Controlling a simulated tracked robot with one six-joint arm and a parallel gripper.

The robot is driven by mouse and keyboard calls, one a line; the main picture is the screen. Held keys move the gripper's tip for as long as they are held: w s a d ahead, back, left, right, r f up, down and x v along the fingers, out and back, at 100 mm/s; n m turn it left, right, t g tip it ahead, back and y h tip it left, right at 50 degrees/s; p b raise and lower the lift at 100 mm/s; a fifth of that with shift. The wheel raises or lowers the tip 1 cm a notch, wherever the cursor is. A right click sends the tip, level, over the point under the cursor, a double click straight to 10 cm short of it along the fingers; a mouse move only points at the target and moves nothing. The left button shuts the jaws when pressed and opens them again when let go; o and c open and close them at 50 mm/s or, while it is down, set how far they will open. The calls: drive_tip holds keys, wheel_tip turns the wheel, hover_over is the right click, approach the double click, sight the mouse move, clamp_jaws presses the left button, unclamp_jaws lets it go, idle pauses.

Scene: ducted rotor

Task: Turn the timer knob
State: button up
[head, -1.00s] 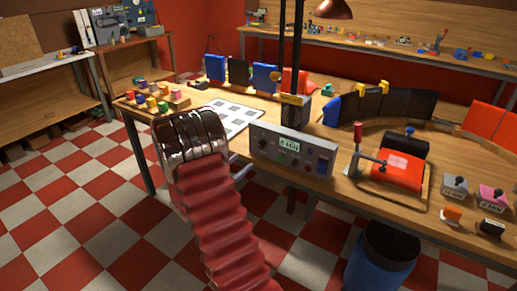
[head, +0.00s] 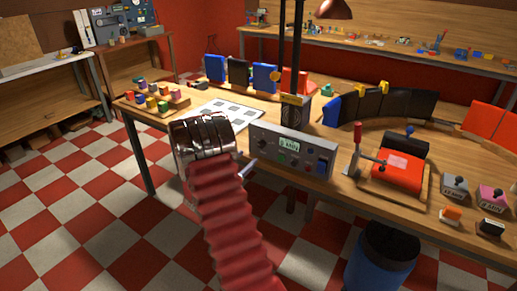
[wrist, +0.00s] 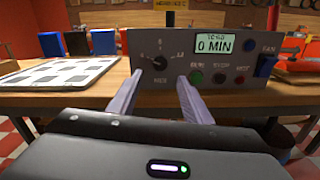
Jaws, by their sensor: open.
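A grey control panel (head: 318,149) stands at the table's front edge. In the wrist view its lit display (wrist: 214,45) reads 0 MIN. The dark round timer knob (wrist: 159,62) sits left of the display, with dial marks around it. My gripper (wrist: 159,80) is open. Its two pale fingers frame the knob from left and right in the wrist view, a little below its centre. Nothing is between them. I cannot tell how far the fingertips are from the panel face. In the head view my wrist hides part of the fingers.
Green, black and red buttons (wrist: 241,78) and a blue FAN switch (wrist: 266,65) lie right of the knob. A checkered sheet (wrist: 60,77) lies left of the panel. A red press (head: 400,172) with an upright lever stands to the right. A dark post rises behind the panel.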

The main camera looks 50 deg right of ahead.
sight(260, 146)
drive_tip(key=d, duration=0.6)
drive_tip(key=w+d, duration=0.1)
drive_tip(key=d, duration=0.2)
drive_tip(key=shift+d, duration=0.3)
drive_tip(key=shift+c, duration=0.7)
drive_tip(key=c, duration=0.9)
